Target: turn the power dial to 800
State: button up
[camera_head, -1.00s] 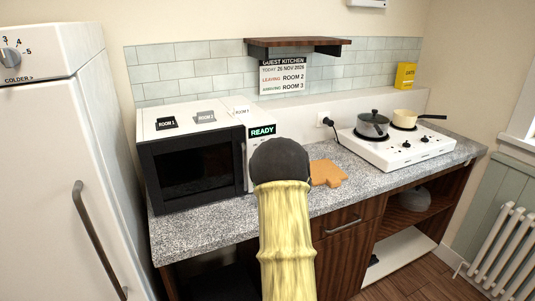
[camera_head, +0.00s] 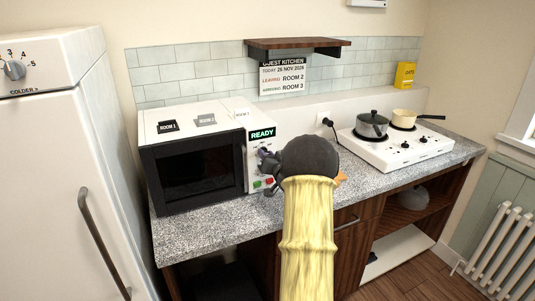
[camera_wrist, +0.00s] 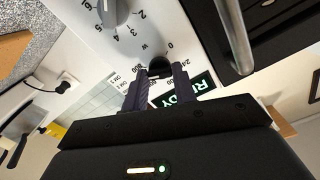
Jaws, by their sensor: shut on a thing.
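The microwave (camera_head: 193,172) stands on the counter with its door shut. Its display (camera_head: 262,133) reads READY. In the wrist view the power dial (camera_wrist: 159,65) is a small dark knob beside the display, with 800 and 240 among the printed marks around it. My gripper (camera_wrist: 160,74) is shut on this dial, one finger on each side. The fingers hide much of the dial, and I cannot tell which mark it points at. A larger grey dial (camera_wrist: 114,12), with numbers such as 2, 3, 4 and 5, is apart from my fingers. In the head view my gripper (camera_head: 268,160) is at the panel.
The fridge (camera_head: 60,190) stands close on the left. A hob (camera_head: 398,147) with two pans is on the right of the counter. A wooden shelf (camera_head: 297,43) hangs above. In the wrist view the door handle (camera_wrist: 232,35) is near my gripper.

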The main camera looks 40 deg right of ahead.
jog(key=shift+a+f+m, duration=0.1)
jog(key=shift+f+m, duration=0.1)
jog(key=shift+m, duration=0.5)
jog(key=shift+o, duration=0.2)
jog(key=shift+f, duration=0.1)
jog(key=o, duration=1)
jog(key=shift+c, duration=0.2)
jog(key=shift+r, duration=0.2)
jog(key=shift+s, duration=0.1)
jog(key=b+v, duration=0.2)
jog(key=v, duration=1.5)
jog(key=shift+a+b, duration=0.15)
jog(key=shift+b, duration=0.2)
